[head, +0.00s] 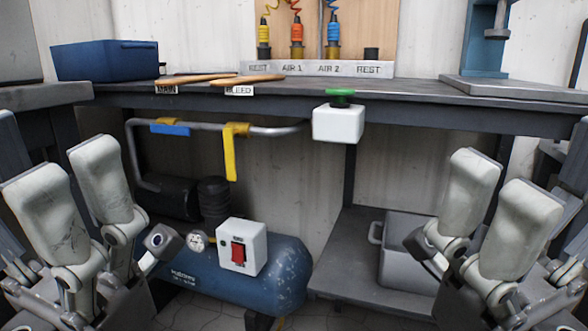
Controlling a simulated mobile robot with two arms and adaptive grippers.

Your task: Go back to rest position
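My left gripper (110,205) is in the lower left of the head view, with its two pale finger pads pointing up and spread apart. Nothing shows between them. My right gripper (502,215) is in the lower right, also with its pads up and apart, and empty. Both grippers are in front of the workbench (300,96), apart from each other and apparently holding nothing. The wrists are partly cut off by the picture's lower edge.
A pipe carries a blue handle (170,128) and a yellow handle (231,150). A green-button box (338,122) hangs at the bench edge. A blue bin (105,60) and grey crate (398,250) also show.

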